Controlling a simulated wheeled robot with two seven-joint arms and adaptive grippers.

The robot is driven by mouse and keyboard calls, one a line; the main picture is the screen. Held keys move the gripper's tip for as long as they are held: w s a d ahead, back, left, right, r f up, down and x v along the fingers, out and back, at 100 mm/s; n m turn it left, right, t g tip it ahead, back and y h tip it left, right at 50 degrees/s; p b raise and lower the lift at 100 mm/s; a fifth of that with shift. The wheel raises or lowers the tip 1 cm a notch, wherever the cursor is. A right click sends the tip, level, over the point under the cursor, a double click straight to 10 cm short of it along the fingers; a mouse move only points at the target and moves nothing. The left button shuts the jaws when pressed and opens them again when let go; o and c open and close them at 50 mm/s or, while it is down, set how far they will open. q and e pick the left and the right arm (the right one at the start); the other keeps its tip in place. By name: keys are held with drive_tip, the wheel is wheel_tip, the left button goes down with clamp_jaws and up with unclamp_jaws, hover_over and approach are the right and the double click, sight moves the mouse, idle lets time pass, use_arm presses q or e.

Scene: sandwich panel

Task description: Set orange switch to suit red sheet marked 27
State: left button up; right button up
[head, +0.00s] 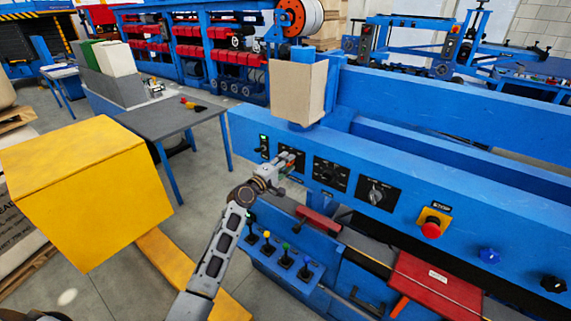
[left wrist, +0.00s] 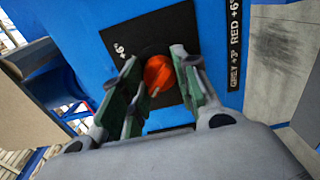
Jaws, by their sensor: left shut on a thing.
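The orange switch (left wrist: 158,74) is a round knob on a black plate (left wrist: 132,38) in the left wrist view. A white "+6°" mark is on the plate, up and left of the knob. A pale line shows on the knob's lower edge. My left gripper (left wrist: 156,66) has its green-lined fingers on both sides of the knob, shut on it. In the head view my left gripper (head: 291,161) is at the blue machine's front panel and hides the knob. The red sheet (head: 436,287) lies at the lower right with a white tag, too small to read. My right gripper is not in view.
A black strip (left wrist: 235,45) reads "GREY +3°" and "RED +6°". Other dials (head: 330,174), a grey rotary switch (head: 377,194) and a red stop button (head: 431,228) sit along the panel. Coloured levers (head: 285,260) stand below. A yellow box (head: 80,190) is at left.

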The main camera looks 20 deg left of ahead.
use_arm(q)
drive_tip(key=shift+f+m, duration=0.1)
drive_tip(key=shift+m, duration=0.2)
drive_tip(key=shift+c, duration=0.2)
drive_tip(key=m+b, duration=0.2)
drive_tip(key=m, duration=0.1)
drive_tip(key=m+b, duration=0.1)
drive_tip(key=m, duration=0.3)
drive_tip(key=shift+m, duration=0.3)
drive_tip(key=m, duration=0.4)
drive_tip(key=shift+m+b, duration=0.3)
drive_tip(key=shift+b, duration=0.05)
drive_tip(key=m, duration=0.5)
drive_tip(key=shift+p, duration=0.35)
drive_tip(key=o, duration=1)
drive_tip(key=shift+o, duration=0.2)
